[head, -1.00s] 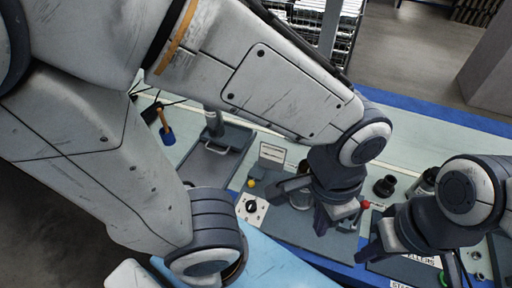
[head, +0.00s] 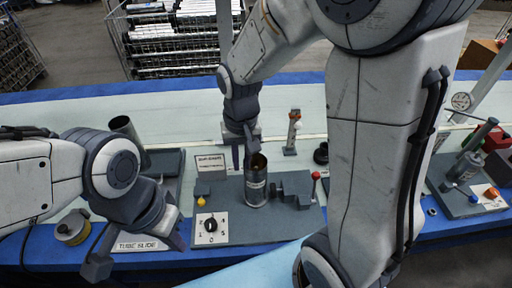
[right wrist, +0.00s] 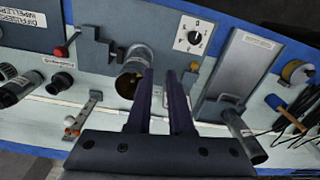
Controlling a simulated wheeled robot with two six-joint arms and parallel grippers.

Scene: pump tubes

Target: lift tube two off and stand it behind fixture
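A grey tube with a white label (head: 257,188) stands upright at the fixture (head: 235,226), its open top upward. It also shows in the right wrist view (right wrist: 128,85). My right gripper (head: 240,150) is above and just behind it, pointing down. In the right wrist view my right gripper (right wrist: 165,80) has its fingers apart, with nothing seen between them; the tube's rim is just left of them. My left gripper (head: 135,252) is open and empty, low over the tray's front, clear of the fixture.
A small post with a red-and-white top (head: 293,130) and a black fitting (head: 321,153) stand behind the fixture. A red-knobbed lever (head: 315,188) and dial (head: 210,228) are on it. The mat behind is otherwise fairly clear. A yellow reel (head: 73,228) lies at left.

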